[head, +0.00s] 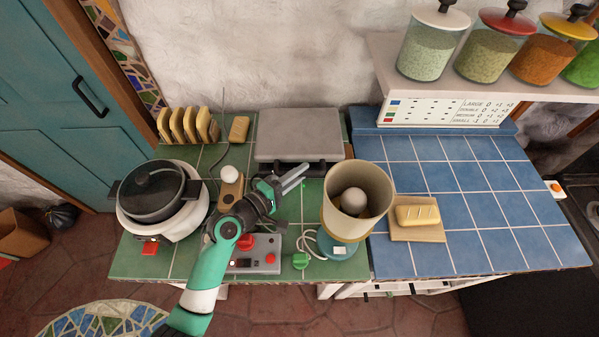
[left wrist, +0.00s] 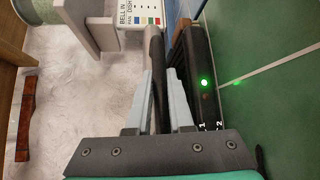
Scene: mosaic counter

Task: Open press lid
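The press (head: 298,148) stands at the back of the green counter, with a flat grey lid and a black handle at its front. The lid is down. My left gripper (head: 294,178) is at the front of the press by the handle. In the left wrist view, its two fingers (left wrist: 160,82) are apart, with the dark handle bar (left wrist: 159,95) between them. I see no firm grip on it. The black press base (left wrist: 201,70) with a lit green light lies right of the fingers. My right gripper is not in view.
Left of my arm are a lidded cooker (head: 152,190) and bread slices (head: 187,125). A beige container (head: 340,215) stands close at the right. A red-button box (head: 262,256) lies under my arm. The blue tiled counter (head: 490,210) is mostly free.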

